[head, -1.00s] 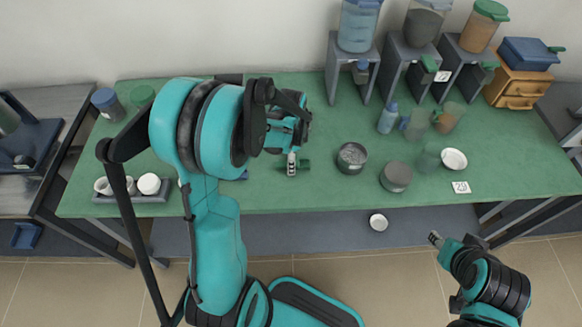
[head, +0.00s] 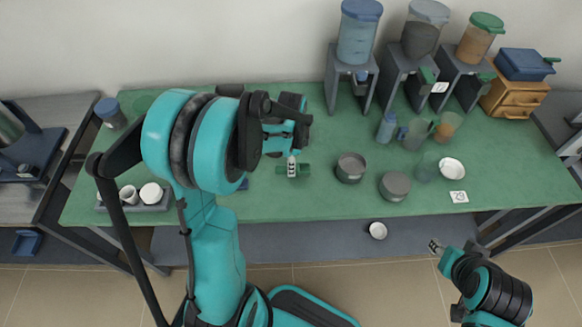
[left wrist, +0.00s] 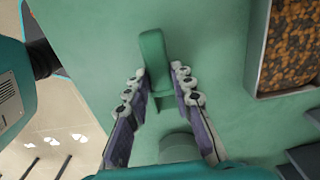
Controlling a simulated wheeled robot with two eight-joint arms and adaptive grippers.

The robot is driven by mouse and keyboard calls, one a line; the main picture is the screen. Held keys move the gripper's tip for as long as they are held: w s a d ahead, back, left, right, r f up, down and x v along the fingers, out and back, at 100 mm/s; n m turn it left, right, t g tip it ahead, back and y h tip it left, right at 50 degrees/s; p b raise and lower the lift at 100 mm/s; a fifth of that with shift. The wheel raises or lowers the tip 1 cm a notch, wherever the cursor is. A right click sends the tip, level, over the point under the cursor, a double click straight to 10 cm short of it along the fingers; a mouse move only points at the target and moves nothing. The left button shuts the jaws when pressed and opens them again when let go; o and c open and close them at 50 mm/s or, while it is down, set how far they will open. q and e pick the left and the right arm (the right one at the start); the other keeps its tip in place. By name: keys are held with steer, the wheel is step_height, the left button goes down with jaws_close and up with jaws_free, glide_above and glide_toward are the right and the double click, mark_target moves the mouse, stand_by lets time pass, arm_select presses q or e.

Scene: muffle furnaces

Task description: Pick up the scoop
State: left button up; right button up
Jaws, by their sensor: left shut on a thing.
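The green scoop (left wrist: 154,62) shows in the left wrist view between the two fingers of my left gripper (left wrist: 158,88). The fingers are shut on it. The rest of the scoop is hidden there by the gripper and arm. I cannot tell whether it touches the bench. My right gripper (head: 435,247) is at the lower right, off the bench front; its fingers are too small to read.
Two round grey containers (head: 351,168) (head: 395,186) stand right of the left gripper. Beyond are a blue bottle (head: 386,127), clear jugs (head: 416,132) and a white bowl (head: 452,168). Dispensers on grey stands (head: 335,85) line the back. A tray (head: 168,202) holds white crucibles at left.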

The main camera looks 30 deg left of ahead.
arm_select(q)
steer(key=w+d+r+p, duration=0.1)
steer(key=d+r+p, duration=0.2)
steer(key=d+r, duration=0.5)
steer(key=d, duration=0.3)
steer(key=shift+w+d+p, duration=0.3)
steer(key=shift+w+p, duration=0.05)
steer(key=shift+p, duration=0.05)
jaws_close()
